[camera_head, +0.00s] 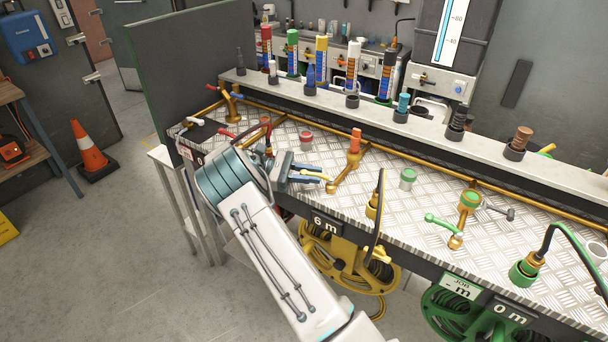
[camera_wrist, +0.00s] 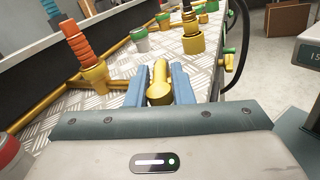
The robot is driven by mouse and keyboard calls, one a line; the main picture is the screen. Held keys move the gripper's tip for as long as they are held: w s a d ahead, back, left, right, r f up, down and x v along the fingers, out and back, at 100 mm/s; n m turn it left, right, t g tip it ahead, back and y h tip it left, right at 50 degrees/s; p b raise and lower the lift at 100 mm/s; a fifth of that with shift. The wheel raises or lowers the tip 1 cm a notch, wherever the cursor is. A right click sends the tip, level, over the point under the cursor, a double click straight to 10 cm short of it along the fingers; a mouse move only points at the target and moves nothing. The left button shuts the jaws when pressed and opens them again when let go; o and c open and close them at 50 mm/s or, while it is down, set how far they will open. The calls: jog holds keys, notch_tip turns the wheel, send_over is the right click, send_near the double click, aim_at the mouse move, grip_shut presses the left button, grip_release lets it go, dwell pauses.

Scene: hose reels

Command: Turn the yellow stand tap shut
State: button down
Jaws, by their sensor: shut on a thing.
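The yellow stand tap (camera_head: 331,187) is a brass body at the end of a short branch pipe on the tread-plate bench, beside an upright outlet with an orange ribbed top (camera_head: 355,142). Its yellow lever points left toward my gripper (camera_head: 312,174). My gripper's blue fingers are closed around the lever, hiding much of it. In the wrist view, the yellow tap lever (camera_wrist: 158,82) sits between the two fingers, and the orange ribbed top (camera_wrist: 80,44) stands to the left.
A green-levered tap (camera_head: 442,225) stands to the right, and a red-capped can (camera_head: 306,140) and green-capped can (camera_head: 408,177) are nearby. A yellow hose reel (camera_head: 350,255) marked 6 m and a green reel (camera_head: 455,315) hang under the front edge.

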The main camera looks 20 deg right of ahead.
jog(key=shift+w, duration=0.1)
dwell(0.4)
jog(key=c, duration=1.4)
grip_release()
jog(key=shift+c, duration=0.2)
notch_tip(320, 180, up, 4)
jog(key=shift+r+b, duration=0.1)
jog(key=shift+b, duration=0.3)
jog(key=s+d+r+b, duration=0.1)
jog(key=s+d+r, duration=0.6)
jog(key=d, duration=0.2)
jog(key=shift+s, duration=0.15)
jog(key=shift+d, duration=0.1)
